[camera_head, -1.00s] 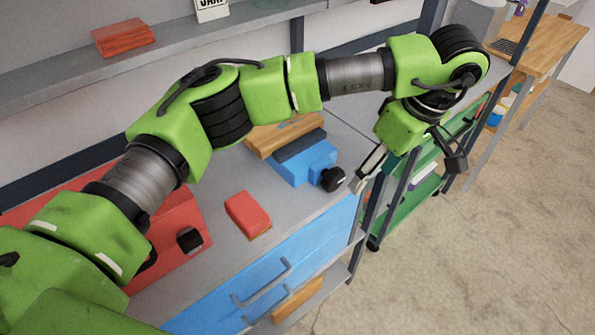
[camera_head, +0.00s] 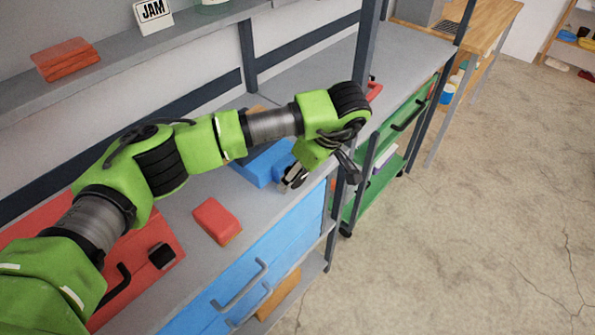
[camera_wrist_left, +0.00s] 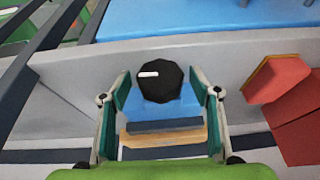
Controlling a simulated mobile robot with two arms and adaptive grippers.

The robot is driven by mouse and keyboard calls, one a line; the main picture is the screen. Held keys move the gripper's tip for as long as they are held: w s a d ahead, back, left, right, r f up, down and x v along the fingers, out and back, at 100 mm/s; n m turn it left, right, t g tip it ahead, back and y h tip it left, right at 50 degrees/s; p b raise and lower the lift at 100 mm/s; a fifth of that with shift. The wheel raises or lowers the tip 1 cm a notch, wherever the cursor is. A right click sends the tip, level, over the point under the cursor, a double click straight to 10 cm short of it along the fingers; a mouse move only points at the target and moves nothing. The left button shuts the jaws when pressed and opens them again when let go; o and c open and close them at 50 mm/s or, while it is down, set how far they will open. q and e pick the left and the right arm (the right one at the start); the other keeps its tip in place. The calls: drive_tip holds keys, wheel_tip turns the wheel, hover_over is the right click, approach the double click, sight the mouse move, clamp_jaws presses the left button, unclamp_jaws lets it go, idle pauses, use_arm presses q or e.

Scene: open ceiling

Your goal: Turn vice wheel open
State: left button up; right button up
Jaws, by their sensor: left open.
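The blue vice (camera_head: 263,163) sits on the grey workbench, partly covered by my arm in the head view. In the left wrist view the vice body (camera_wrist_left: 178,108) lies beyond its black round wheel (camera_wrist_left: 158,86), which has a white mark. My left gripper (camera_head: 320,171) is open at the vice's front end. In the wrist view the left gripper's fingers (camera_wrist_left: 160,80) stand on either side of the wheel, with small gaps showing. In the head view the wheel is mostly hidden by the gripper. My right gripper is not in view.
A red block (camera_head: 217,220) lies on the bench left of the vice, beside a red toolbox (camera_head: 140,262). Blue drawers (camera_head: 240,285) are below. A green cart (camera_head: 380,165) stands to the right. A shelf (camera_head: 170,38) runs above. Open floor lies at right.

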use_arm(q)
drive_tip(key=shift+a+f, duration=0.15)
drive_tip(key=shift+f, duration=0.2)
drive_tip(key=c, duration=1.1)
drive_tip(key=shift+w+f+b, duration=0.1)
drive_tip(key=shift+b, duration=0.5)
drive_tip(key=shift+t+h+b, duration=0.4)
drive_tip(key=shift+t+h, duration=0.1)
drive_tip(key=shift+r, duration=0.2)
drive_tip(key=o, duration=1.1)
